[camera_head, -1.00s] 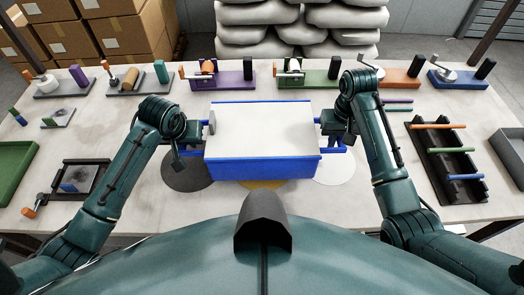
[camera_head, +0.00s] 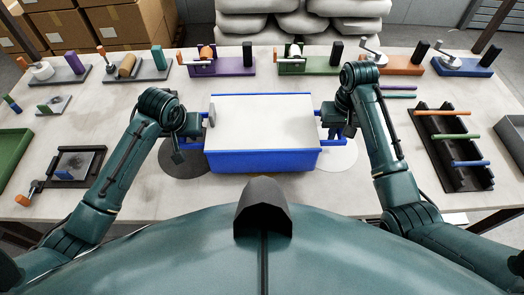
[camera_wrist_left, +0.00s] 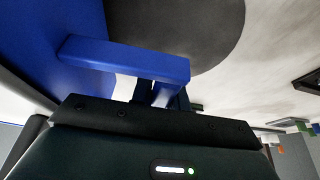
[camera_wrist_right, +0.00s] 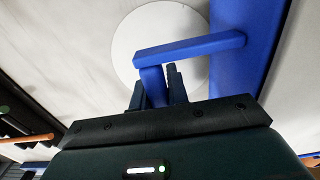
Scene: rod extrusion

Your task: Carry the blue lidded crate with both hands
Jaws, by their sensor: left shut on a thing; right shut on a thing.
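The blue lidded crate (camera_head: 262,161), with a flat white lid (camera_head: 262,120), is in the middle of the head view and looks level. A blue handle sticks out on each side. My left gripper (camera_head: 197,124) is shut on the left handle; the left wrist view shows this handle (camera_wrist_left: 125,60) across the fingers. My right gripper (camera_head: 328,124) is shut on the right handle, whose bar (camera_wrist_right: 190,48) shows in the right wrist view. The lid looks closed. The crate's underside is hidden, so its height above the bench cannot be told.
A dark disc (camera_head: 180,163) and a white disc (camera_head: 338,158) show on the bench beside the crate. A black rack with coloured rods (camera_head: 450,150) is at right, a dark tray (camera_head: 77,165) at left. Several fixtures line the back. Bare bench lies between.

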